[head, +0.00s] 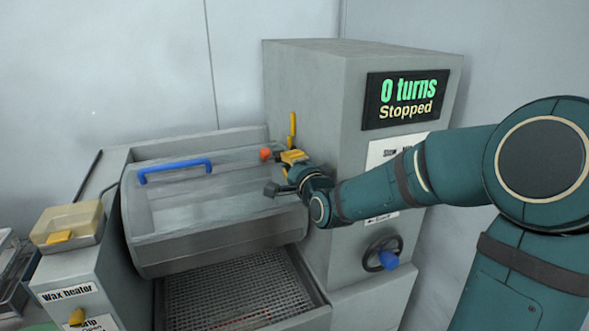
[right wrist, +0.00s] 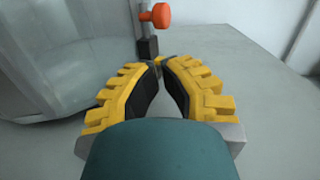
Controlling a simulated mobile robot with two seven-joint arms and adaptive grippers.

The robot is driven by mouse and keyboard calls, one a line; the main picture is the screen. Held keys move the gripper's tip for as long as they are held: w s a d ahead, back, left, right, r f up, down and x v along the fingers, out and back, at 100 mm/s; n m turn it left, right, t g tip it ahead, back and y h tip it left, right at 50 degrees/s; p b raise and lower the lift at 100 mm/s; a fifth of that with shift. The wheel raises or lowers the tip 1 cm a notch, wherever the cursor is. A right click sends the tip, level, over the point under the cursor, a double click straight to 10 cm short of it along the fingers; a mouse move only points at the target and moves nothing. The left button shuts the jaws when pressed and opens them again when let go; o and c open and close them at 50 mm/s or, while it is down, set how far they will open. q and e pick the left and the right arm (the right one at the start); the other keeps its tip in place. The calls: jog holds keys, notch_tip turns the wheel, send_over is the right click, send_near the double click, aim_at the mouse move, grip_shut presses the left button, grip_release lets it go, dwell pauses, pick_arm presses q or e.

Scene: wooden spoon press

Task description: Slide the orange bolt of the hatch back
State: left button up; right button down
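The hatch (head: 215,205) is a rounded, partly see-through grey lid with a blue handle (head: 175,169), and it looks closed over the tank. The orange bolt knob (head: 265,154) sits at the right end of the hatch, beside the tall cabinet. It also shows in the right wrist view (right wrist: 160,15), on a small dark mount ahead of my fingertips. My right gripper (head: 291,157) is just right of the knob and apart from it. Its yellow fingers (right wrist: 159,68) come together at the tips with nothing between them. My left gripper is out of view.
The tall grey cabinet (head: 310,85) carries a "0 turns Stopped" display (head: 405,98) and a crank wheel with a blue knob (head: 388,260). A mesh tray (head: 235,288) lies below the hatch.

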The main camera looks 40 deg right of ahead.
aim_at(267, 157)
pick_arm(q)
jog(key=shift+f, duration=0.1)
pick_arm(e)
jog(key=shift+w+d, duration=0.25)
jog(key=shift+w, duration=1.1)
jog(key=shift+w+d, duration=0.2)
jog(key=shift+w, duration=1.1)
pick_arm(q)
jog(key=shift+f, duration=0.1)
pick_arm(e)
jog(key=shift+a, duration=0.1)
jog(key=shift+a+f+b, duration=0.15)
jog(key=shift+a+b, duration=0.15)
jog(key=shift+b, duration=0.1)
jog(key=shift+w+a+b, duration=0.25)
jog(key=shift+a, duration=0.5)
jog(key=shift+w+a+b, duration=0.2)
jog(key=shift+a, duration=0.55)
jog(key=shift+d, duration=0.2)
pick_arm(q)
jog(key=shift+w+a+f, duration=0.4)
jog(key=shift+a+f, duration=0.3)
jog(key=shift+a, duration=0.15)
